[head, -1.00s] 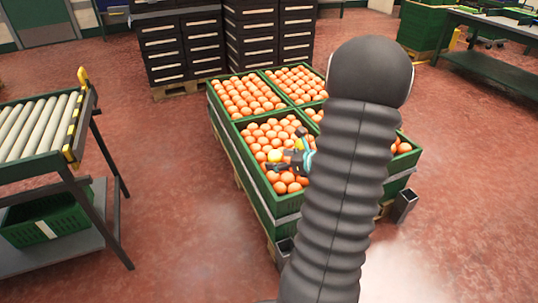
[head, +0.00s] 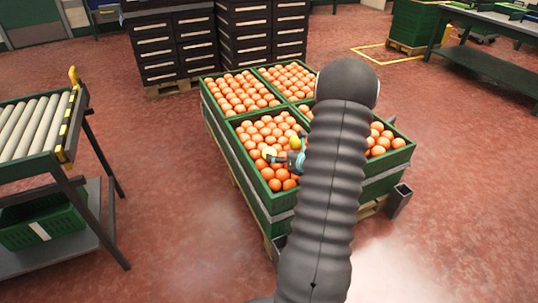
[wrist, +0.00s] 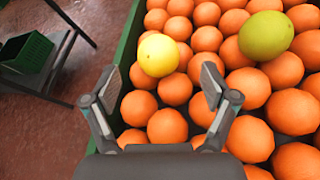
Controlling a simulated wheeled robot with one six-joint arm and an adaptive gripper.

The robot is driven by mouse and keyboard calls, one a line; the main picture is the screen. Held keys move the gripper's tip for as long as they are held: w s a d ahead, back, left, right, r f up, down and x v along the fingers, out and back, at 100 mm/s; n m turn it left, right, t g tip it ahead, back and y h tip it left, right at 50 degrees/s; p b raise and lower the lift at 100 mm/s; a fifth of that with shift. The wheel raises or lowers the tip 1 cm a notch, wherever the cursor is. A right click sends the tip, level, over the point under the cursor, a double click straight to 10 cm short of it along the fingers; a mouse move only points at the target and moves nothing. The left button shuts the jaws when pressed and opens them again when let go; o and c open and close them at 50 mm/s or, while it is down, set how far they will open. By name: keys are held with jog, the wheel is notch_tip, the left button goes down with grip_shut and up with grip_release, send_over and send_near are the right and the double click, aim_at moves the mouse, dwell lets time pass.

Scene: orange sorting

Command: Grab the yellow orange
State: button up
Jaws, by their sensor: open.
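The yellow orange (wrist: 158,55) lies on top of the orange ones near the left wall of the crate (wrist: 131,38) in the wrist view. It also shows in the head view (head: 269,153), just beyond my gripper. My gripper (wrist: 161,84) is open and empty, with its fingertips short of the yellow orange and on either side of its line. In the head view my gripper (head: 278,158) is over the near-left crate, partly hidden by my arm. A yellow-green fruit (wrist: 266,36) lies farther right in the same crate.
Several orange-coloured oranges (wrist: 168,127) surround the yellow one closely. Other full green crates (head: 240,95) stand behind and to the right. A roller conveyor (head: 35,125) stands at the left, with open floor between.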

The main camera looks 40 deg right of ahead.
jog(key=shift+x, duration=2.6)
jog(key=shift+s+a+f, duration=0.1)
jog(key=c, duration=1.3)
